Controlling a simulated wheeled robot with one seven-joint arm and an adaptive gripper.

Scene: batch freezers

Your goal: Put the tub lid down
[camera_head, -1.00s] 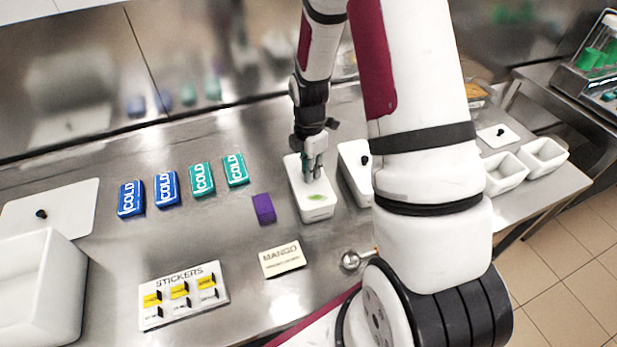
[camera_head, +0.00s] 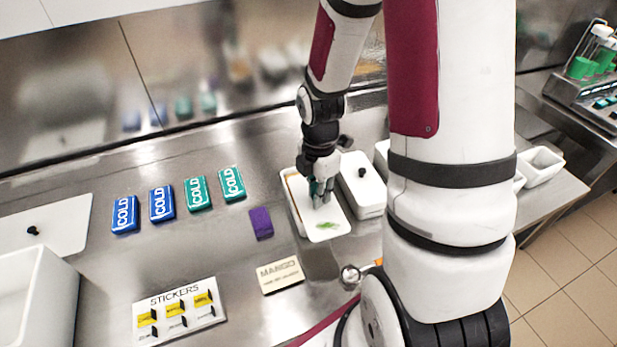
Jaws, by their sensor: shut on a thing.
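My gripper (camera_head: 321,199) is shut on the tub lid (camera_head: 336,218), a white lid with a green leaf mark, near the middle of the view. The fingers hide the spot where they grip it. The lid sits shifted to the right over a white tub (camera_head: 297,222). A strip of orange-brown content shows along the tub's left side. I cannot tell whether the lid still touches the tub's rim.
A second white tub (camera_head: 372,211) with a black-knobbed lid stands close on the right. Cold packs (camera_head: 198,193), a purple block (camera_head: 261,223), a mango label (camera_head: 280,275) and a stickers board (camera_head: 178,312) lie leftward. A loose lid (camera_head: 62,228) lies far left. Bare steel shows between them.

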